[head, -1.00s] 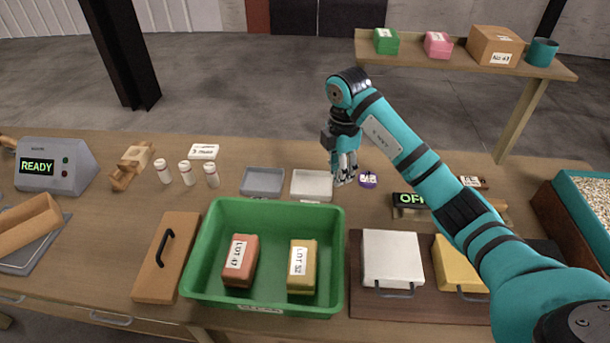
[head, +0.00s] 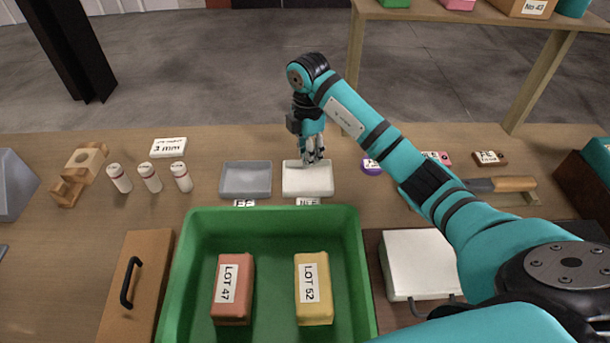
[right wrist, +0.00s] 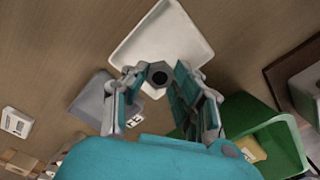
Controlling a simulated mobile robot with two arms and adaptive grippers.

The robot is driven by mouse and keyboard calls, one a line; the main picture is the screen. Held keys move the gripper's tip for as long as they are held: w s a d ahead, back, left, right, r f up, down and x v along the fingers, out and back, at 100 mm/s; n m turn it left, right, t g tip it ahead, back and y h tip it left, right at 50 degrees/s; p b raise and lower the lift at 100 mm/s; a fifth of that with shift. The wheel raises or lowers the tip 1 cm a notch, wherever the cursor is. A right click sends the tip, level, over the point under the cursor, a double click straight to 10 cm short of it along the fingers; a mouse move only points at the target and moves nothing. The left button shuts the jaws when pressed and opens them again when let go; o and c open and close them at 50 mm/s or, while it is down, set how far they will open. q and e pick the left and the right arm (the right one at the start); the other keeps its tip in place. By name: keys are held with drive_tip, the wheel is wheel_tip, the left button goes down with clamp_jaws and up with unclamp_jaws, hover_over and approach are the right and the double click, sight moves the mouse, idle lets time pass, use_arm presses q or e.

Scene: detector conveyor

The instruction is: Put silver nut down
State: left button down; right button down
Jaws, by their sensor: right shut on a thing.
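My right gripper (head: 313,161) is over the white tray (head: 318,187) behind the green bin. In the right wrist view its fingers (right wrist: 160,82) are shut on the silver nut (right wrist: 158,75), a grey hexagonal piece with a dark hole, held at the fingertips. The white tray (right wrist: 178,32) shows empty behind the nut there. In the head view the fingers hide the nut, and I cannot tell how high it is above the tray. My left gripper is out of view.
A grey tray (head: 246,180) stands just left of the white one. The green bin (head: 275,220) in front holds a red block (head: 232,290) and a yellow block (head: 313,290). Three white bottles (head: 150,178) stand left. A purple item (head: 371,166) lies right of the white tray.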

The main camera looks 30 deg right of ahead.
sight(307, 180)
wheel_tip(307, 180, down, 3)
drive_tip(key=shift+s+f+p, duration=0.1)
drive_tip(key=shift+f+p, duration=0.05)
drive_tip(key=shift+p, duration=0.15)
wheel_tip(307, 180, down, 4)
drive_tip(key=shift+r+p, duration=0.1)
drive_tip(key=shift+p, duration=0.3)
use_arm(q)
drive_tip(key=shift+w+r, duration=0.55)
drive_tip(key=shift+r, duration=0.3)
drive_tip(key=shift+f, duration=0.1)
use_arm(e)
drive_tip(key=shift+f, duration=0.2)
drive_tip(key=c, duration=1.1)
unclamp_jaws()
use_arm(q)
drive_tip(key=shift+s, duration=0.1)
use_arm(e)
drive_tip(key=shift+o, duration=0.2)
drive_tip(key=shift+r, duration=0.1)
wheel_tip(307, 180, up, 11)
drive_tip(key=shift+r+b, duration=0.15)
drive_tip(key=shift+b, duration=0.75)
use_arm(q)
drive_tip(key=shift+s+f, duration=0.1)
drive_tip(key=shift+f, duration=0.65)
use_arm(e)
drive_tip(key=shift+r, duration=0.4)
